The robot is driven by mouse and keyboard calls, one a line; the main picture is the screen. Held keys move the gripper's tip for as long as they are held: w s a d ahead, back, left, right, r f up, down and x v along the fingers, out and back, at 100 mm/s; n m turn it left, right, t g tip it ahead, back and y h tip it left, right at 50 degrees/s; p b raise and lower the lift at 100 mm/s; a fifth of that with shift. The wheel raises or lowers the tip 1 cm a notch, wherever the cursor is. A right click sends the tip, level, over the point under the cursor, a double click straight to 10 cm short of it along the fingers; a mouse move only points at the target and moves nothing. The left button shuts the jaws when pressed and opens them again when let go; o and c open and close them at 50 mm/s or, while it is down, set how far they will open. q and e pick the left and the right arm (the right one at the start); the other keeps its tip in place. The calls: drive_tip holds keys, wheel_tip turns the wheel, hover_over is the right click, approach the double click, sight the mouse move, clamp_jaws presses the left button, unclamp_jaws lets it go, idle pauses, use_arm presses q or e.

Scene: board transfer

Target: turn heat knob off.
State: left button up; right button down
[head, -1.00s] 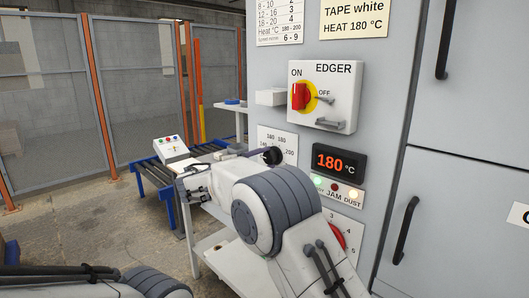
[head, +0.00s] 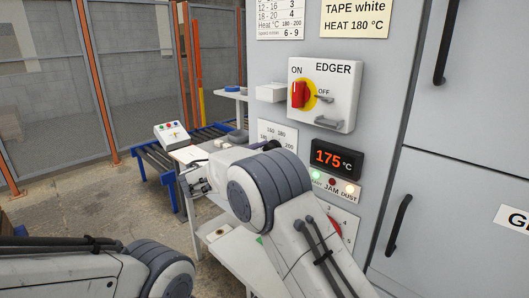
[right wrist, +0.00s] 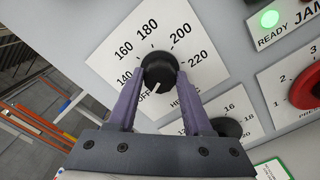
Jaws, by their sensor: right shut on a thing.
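The black heat knob (right wrist: 159,68) sits on a white dial plate (right wrist: 180,40) marked from 140 to 220 with OFF at the lower left. Its white pointer line points down and slightly left, close to the OFF mark. My right gripper (right wrist: 160,80) is shut on the knob, one purple finger on each side. In the head view my right arm covers most of the dial plate (head: 268,130). The temperature display (head: 337,159) reads 175 °C. My left arm shows at the lower left; its gripper is out of view.
Above the dial is the EDGER switch box (head: 335,105) with a red handle (head: 300,95). A red knob (right wrist: 307,88) is to the right in the right wrist view, and another black knob (right wrist: 228,127) lies below. A roller conveyor (head: 155,165) stands at the left.

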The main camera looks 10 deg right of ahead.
drive_tip(key=shift+f, duration=0.1)
drive_tip(key=shift+c, duration=1.6)
unclamp_jaws()
drive_tip(key=shift+a, duration=0.1)
drive_tip(key=b+v, duration=0.1)
drive_tip(key=v, duration=0.9)
drive_tip(key=shift+s+b, duration=0.15)
drive_tip(key=shift+b, duration=0.2)
drive_tip(key=shift+a, duration=0.1)
